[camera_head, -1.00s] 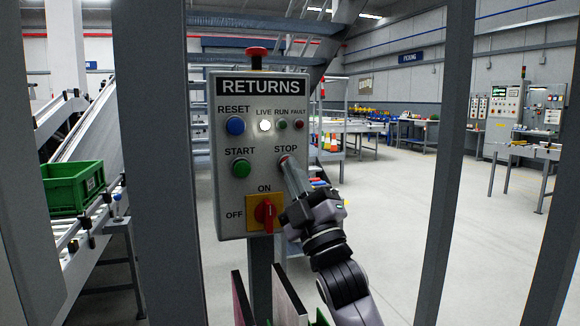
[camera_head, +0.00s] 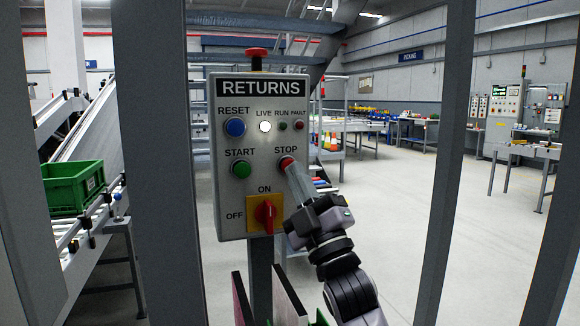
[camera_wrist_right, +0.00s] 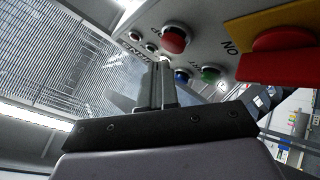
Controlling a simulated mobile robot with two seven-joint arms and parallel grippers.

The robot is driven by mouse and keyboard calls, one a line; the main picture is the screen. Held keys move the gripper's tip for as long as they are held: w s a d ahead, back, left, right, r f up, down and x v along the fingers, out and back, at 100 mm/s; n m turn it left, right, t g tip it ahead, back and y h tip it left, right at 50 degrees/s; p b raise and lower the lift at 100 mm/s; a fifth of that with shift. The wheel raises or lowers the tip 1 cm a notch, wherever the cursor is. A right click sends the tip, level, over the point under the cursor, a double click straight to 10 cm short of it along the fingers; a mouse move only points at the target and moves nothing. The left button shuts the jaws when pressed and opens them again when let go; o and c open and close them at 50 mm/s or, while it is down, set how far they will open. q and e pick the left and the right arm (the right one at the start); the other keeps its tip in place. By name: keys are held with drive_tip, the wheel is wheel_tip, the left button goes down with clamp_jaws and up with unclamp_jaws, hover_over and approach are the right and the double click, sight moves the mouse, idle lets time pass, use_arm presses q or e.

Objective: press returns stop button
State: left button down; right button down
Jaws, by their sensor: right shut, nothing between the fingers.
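The grey RETURNS control box (camera_head: 228,200) faces me on a post. Its red STOP button (camera_head: 286,162) is at the right, below the lamps. In the right wrist view the red STOP button (camera_wrist_right: 174,40) shows above the fingers. My right gripper (camera_head: 294,170) is shut and empty, its fingertips just in front of and slightly below right of STOP, partly covering it. In the wrist view the fingertips (camera_wrist_right: 160,66) look apart from the button. The LIVE lamp (camera_head: 265,126) is lit white; RUN and FAULT look dark. My left gripper is not in view.
Near STOP are the green START button (camera_head: 241,169), blue RESET button (camera_head: 235,127) and red ON/OFF switch (camera_head: 265,213). Grey posts (camera_head: 445,170) stand either side. A green crate (camera_head: 72,188) sits on the left conveyor.

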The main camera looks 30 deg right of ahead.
drive_tip(key=s, duration=0.2)
drive_tip(key=s+a, duration=0.1)
drive_tip(key=s, duration=0.2)
drive_tip(key=shift+a+p, duration=0.1)
drive_tip(key=shift+p, duration=0.25)
drive_tip(key=shift+w, duration=0.1)
idle(0.7)
